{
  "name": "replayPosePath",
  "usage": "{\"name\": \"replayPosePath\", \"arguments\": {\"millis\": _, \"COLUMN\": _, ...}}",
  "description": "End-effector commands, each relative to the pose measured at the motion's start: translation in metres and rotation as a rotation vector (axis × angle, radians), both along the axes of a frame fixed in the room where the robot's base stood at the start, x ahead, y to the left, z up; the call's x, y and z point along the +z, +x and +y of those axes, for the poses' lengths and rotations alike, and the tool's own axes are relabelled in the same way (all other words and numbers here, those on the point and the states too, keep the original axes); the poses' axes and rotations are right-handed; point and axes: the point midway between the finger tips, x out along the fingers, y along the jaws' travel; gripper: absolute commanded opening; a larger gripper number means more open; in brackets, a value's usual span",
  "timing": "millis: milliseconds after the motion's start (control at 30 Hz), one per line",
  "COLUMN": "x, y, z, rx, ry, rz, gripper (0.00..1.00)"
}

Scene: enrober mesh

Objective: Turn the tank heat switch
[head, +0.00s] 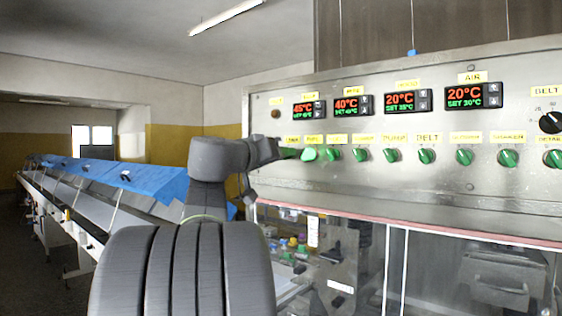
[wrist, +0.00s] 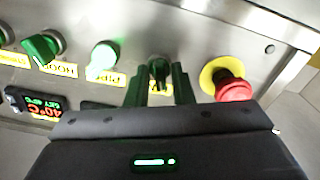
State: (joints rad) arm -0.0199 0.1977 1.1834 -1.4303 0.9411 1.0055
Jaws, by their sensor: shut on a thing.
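The control panel (head: 400,180) has a row of green rotary switches below temperature displays. My gripper (head: 288,153) is at the left end of that row. In the wrist view my gripper (wrist: 159,88) has its two green fingers on either side of a dark green switch knob (wrist: 159,70), shut on it. This is the end knob, taken as the tank heat switch; its label is mostly hidden by the fingers. The knob's handle looks upright in the wrist view.
A red emergency button on a yellow ring (wrist: 232,84) sits close to the right of the fingers in the wrist view. A brightly lit green switch (wrist: 103,57) is on the other side, then another green switch (wrist: 41,47). A glass-fronted cabinet (head: 400,270) lies below the panel.

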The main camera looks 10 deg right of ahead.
Motion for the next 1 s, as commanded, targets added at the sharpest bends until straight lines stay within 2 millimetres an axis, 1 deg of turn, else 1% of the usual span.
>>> {"name": "replayPosePath", "arguments": {"millis": 200, "x": -0.0006, "y": -0.0001, "z": -0.0001, "rx": 0.0, "ry": -0.074, "rz": 0.096, "gripper": 0.0}}
{"name": "replayPosePath", "arguments": {"millis": 400, "x": -0.0001, "y": -0.0001, "z": -0.0001, "rx": -0.001, "ry": -0.114, "rz": 0.146, "gripper": 0.0}}
{"name": "replayPosePath", "arguments": {"millis": 933, "x": 0.0002, "y": 0.0, "z": 0.0, "rx": 0.0, "ry": -0.129, "rz": 0.166, "gripper": 0.0}}
{"name": "replayPosePath", "arguments": {"millis": 967, "x": 0.0002, "y": 0.0, "z": 0.0, "rx": 0.0, "ry": -0.129, "rz": 0.166, "gripper": 0.23}}
{"name": "replayPosePath", "arguments": {"millis": 1000, "x": 0.0002, "y": 0.0, "z": 0.0, "rx": 0.0, "ry": -0.129, "rz": 0.166, "gripper": 0.31}}
